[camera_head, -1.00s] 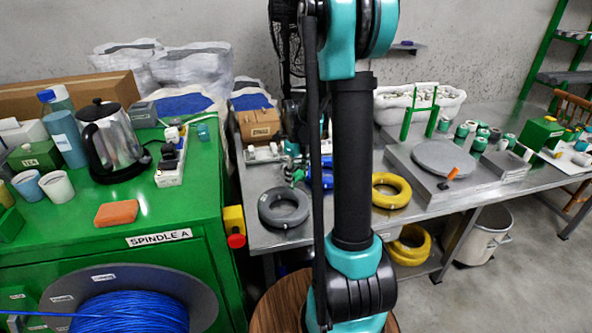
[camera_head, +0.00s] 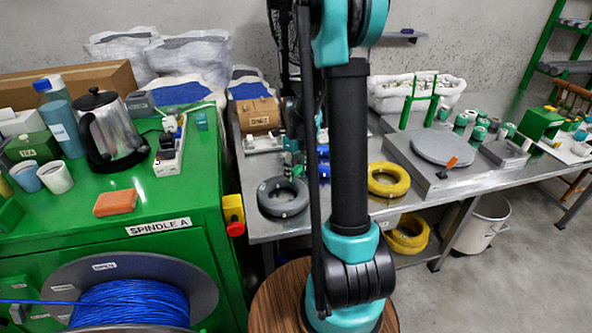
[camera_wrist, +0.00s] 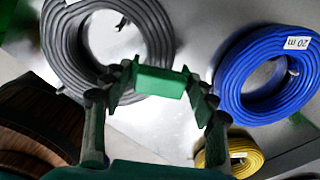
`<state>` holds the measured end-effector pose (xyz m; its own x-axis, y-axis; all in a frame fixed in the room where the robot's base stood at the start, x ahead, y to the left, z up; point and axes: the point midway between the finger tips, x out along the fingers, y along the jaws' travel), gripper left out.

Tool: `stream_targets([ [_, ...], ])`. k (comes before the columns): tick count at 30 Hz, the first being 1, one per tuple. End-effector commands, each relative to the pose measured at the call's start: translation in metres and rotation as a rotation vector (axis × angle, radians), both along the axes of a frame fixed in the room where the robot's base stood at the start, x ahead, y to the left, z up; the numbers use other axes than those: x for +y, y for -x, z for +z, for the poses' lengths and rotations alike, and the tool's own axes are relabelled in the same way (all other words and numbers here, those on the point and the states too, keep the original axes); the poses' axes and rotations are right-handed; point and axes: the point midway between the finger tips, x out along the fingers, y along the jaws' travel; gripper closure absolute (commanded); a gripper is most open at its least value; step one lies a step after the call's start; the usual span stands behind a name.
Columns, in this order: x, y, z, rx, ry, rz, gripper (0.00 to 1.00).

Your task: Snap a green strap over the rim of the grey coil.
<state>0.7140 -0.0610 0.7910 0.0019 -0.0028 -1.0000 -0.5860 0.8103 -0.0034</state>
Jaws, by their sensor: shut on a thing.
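The grey coil (camera_head: 283,210) lies flat on the steel bench, left of my arm in the head view. In the wrist view the grey coil (camera_wrist: 66,62) fills the upper left, with a loose end in its middle. My gripper (camera_wrist: 158,88) is shut on a green strap (camera_wrist: 160,82), a small block-like piece between the fingertips. In the head view my arm largely hides the gripper.
A blue coil (camera_wrist: 228,75) lies right of the gripper in the wrist view. A yellow coil (camera_head: 403,180) lies right of my arm on the bench. A cardboard box (camera_head: 258,113) and a grey plate (camera_head: 443,148) stand farther back. A green cabinet (camera_head: 180,255) is left.

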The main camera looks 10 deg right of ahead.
Motion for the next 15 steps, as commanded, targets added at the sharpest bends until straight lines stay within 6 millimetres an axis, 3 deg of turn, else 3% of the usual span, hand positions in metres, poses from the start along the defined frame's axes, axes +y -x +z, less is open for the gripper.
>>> stream_targets([
  [15, 0.0000, -0.0004, -0.0055, 0.000, 0.000, 0.000, 0.55],
])
